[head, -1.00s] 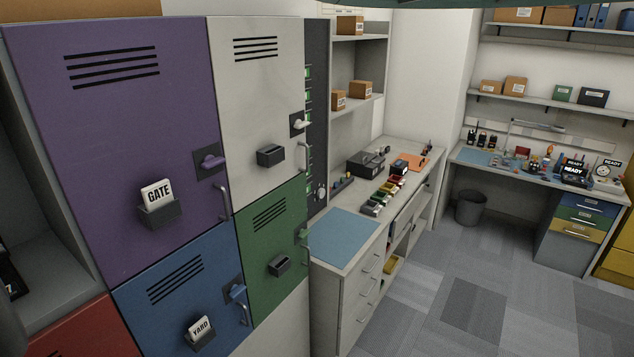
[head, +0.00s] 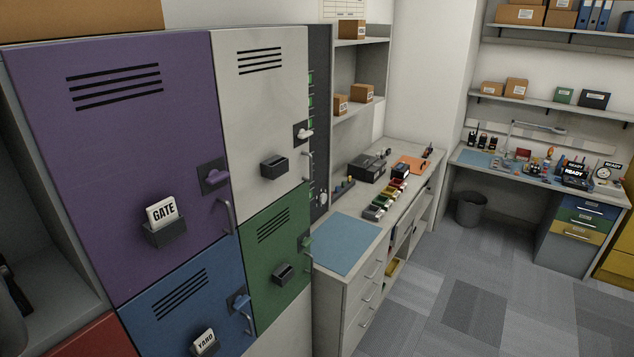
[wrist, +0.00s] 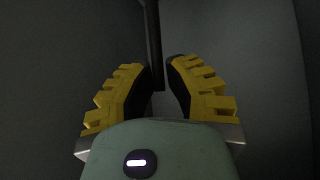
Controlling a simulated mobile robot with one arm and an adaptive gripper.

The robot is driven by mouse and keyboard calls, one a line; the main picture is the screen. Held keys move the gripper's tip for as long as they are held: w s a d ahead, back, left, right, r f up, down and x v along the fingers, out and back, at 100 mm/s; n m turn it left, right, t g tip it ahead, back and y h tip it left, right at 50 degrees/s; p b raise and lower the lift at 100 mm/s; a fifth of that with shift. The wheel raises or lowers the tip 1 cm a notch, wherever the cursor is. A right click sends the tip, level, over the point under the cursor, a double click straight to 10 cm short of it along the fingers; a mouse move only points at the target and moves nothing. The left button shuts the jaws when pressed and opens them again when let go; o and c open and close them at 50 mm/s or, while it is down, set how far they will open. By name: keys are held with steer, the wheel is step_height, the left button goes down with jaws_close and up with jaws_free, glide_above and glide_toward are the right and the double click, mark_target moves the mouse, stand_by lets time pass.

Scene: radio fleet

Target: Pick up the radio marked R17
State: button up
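My gripper (wrist: 162,88) shows in the wrist view with its two yellow, black-padded fingers apart. A thin black rod (wrist: 154,40) comes down from the top of that view to the gap between the fingertips, nearer the left one. I cannot tell whether it belongs to a radio. In the head view a dark object (head: 14,288) sits at the far left edge, in front of the grey inside of an open locker compartment (head: 60,290). It is mostly cut off and I can read no marking on it. No R17 label is visible.
Closed lockers stand beside it: purple marked GATE (head: 120,180), blue marked YARD (head: 185,300), white (head: 260,110) and green (head: 275,245). A counter with a blue mat (head: 345,243) lies beyond. Grey walls are close around my gripper. The carpet (head: 450,290) at right is clear.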

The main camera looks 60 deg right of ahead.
jaws_close()
steer(key=shift+r, duration=0.15)
